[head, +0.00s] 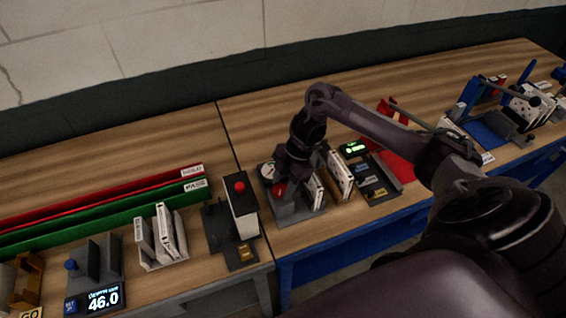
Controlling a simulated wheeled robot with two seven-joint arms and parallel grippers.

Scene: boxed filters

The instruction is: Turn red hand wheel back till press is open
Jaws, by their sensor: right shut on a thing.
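The red hand wheel (279,189) shows as a small red patch at the press, mostly hidden by my right gripper. The press (297,209) is a grey fixture near the front edge of the right table, with a white boxed filter (319,192) upright at its right side. My right gripper (283,182) reaches down from above onto the wheel and is shut on it. Its fingertips are small and dark here. Whether the press is open or closed I cannot tell. My left gripper is not in view.
Another white filter (340,176) stands right of the press. A black post with a red button (240,187) is close on its left. The table behind is clear.

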